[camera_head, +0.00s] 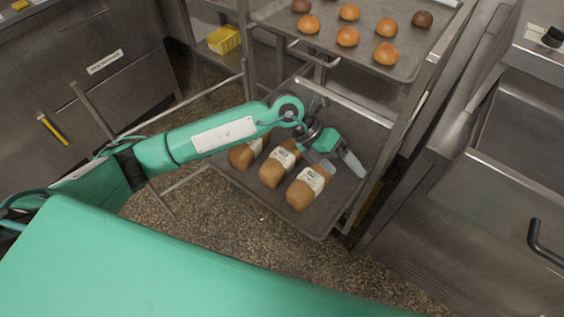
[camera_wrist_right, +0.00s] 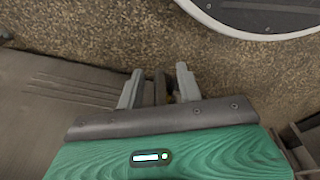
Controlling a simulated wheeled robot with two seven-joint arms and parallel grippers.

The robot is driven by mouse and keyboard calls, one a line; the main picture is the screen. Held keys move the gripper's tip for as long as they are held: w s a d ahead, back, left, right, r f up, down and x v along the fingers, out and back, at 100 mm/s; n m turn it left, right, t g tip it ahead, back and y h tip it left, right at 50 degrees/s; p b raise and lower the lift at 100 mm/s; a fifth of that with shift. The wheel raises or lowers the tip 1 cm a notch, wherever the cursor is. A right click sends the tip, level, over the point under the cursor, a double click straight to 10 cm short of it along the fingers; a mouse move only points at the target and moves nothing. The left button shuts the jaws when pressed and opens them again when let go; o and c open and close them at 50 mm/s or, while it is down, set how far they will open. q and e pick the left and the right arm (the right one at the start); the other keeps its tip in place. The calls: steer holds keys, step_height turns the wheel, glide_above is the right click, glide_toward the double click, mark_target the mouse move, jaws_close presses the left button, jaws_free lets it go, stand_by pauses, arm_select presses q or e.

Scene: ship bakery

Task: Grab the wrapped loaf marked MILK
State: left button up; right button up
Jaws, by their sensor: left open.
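Three wrapped brown loaves with white paper bands lie in a row on the lower tray (camera_head: 318,231) of a rack: a left loaf (camera_head: 241,157), a middle loaf (camera_head: 272,176) and a right loaf (camera_head: 298,197). The print on the bands is too small to read, so I cannot tell which is marked MILK. My left gripper (camera_head: 342,166) is open and empty, just beyond and right of the right loaf's far end. My arm partly covers the left and middle loaves. My right gripper (camera_wrist_right: 160,86) shows in the right wrist view with its fingers apart, over the speckled floor.
An upper tray (camera_head: 365,62) with several round buns sits above the loaves, close behind my left arm. Rack posts (camera_head: 395,140) stand right of the lower tray. Steel counters (camera_head: 470,220) flank the rack. A yellow box (camera_head: 224,40) sits on a back shelf.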

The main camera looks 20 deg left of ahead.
arm_select(q)
steer(key=w+a+f+y, duration=0.3)
steer(key=w+a+y, duration=0.15)
steer(key=a, duration=0.45)
steer(key=t+y, duration=0.1)
steer(key=y, duration=0.4)
glide_above(281, 155)
steer(key=shift+s+d+r+n, duration=0.15)
steer(key=shift+d+r+n, duration=0.1)
steer(key=shift+d+n, duration=0.05)
steer(key=f, duration=0.7)
steer(key=shift+a+f, duration=0.3)
steer(key=shift+d+f+p, duration=0.15)
steer(key=shift+f+p, duration=0.25)
steer(key=shift+f, duration=2.6)
steer(key=c, duration=1.2)
arm_select(e)
steer(key=shift+s+d+f, duration=0.15)
steer(key=shift+s+f, duration=0.1)
steer(key=shift+f, duration=0.3)
steer(key=shift+s+d+f, duration=0.1)
steer(key=shift+s+f, duration=0.1)
steer(key=shift+f, duration=0.35)
